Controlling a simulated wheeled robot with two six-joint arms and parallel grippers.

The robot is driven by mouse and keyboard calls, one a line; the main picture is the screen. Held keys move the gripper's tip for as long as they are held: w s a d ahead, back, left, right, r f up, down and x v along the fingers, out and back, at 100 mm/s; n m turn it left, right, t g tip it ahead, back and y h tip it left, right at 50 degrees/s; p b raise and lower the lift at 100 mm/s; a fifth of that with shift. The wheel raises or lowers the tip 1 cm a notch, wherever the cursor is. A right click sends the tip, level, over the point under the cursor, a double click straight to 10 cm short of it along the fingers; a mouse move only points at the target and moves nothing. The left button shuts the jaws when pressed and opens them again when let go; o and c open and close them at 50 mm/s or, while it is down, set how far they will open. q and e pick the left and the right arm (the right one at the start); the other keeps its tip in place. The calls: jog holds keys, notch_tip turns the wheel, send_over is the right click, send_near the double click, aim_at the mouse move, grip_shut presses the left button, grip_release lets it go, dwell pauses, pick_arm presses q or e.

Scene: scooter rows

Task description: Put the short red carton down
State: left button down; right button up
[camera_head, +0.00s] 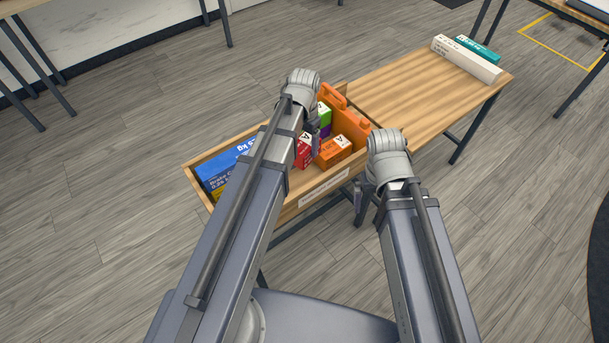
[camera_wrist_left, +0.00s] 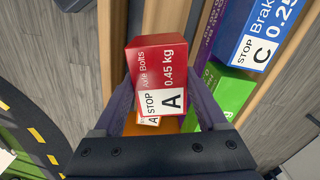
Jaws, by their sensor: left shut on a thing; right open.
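The short red carton (camera_head: 304,151) shows partly behind my left arm in the head view, over a wooden tray (camera_head: 312,191). In the left wrist view the red carton (camera_wrist_left: 160,68) reads "Axle Bolts 0.45 kg", "STOP" and "A". My left gripper (camera_wrist_left: 163,108) is shut on it, with a finger on each side. The carton's underside and any contact with the tray are hidden. My right gripper (camera_head: 358,197) is open and empty, at the tray's front right.
A green carton (camera_head: 324,117) and a blue carton (camera_head: 224,168) are also in the tray. White (camera_head: 467,60) and teal (camera_head: 479,48) boxes lie at the table's far end; between is bare wood.

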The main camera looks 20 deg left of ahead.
pick_arm(q)
jog(key=m, duration=0.3)
notch_tip(320, 180, down, 6)
jog(key=b, duration=0.6)
jog(key=shift+f, duration=0.15)
jog(key=shift+f+b, duration=0.1)
jog(key=shift+b, duration=0.2)
notch_tip(320, 180, down, 4)
jog(key=b, duration=0.3)
jog(key=shift+r, duration=0.25)
jog(key=shift+f+b, duration=0.15)
jog(key=shift+b, duration=0.2)
grip_release()
notch_tip(320, 180, up, 12)
jog(key=p, duration=1.2)
jog(key=shift+r, duration=0.2)
